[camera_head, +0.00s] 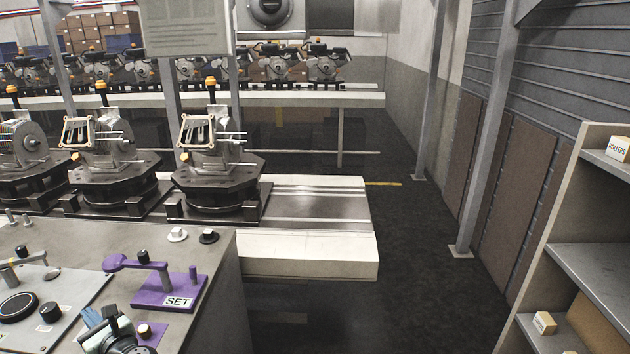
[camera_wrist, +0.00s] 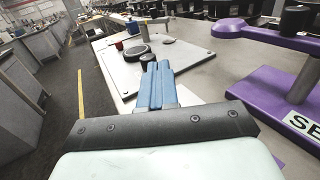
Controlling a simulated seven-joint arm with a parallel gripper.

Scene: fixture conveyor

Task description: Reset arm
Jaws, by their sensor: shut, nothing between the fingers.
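My gripper (camera_wrist: 157,78) is shut and empty, its blue fingers together in the middle of the wrist view. It also shows at the bottom left of the head view (camera_head: 92,318), above the front of the grey worktop. To its right stands a purple fixture (camera_head: 168,290) with a "SET" label, a purple arm and a black knob. The fixture also shows at the right of the wrist view (camera_wrist: 262,88). A gap separates the fingers from it. The front of the gripper's body hides part of the worktop in the wrist view.
A light grey panel (camera_head: 75,285) with a black dial lies left of the gripper. Conveyor fixtures (camera_head: 215,180) holding machine parts stand behind the worktop. A shelf (camera_head: 590,270) with small boxes stands at the right. The floor between conveyor and shelf is clear.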

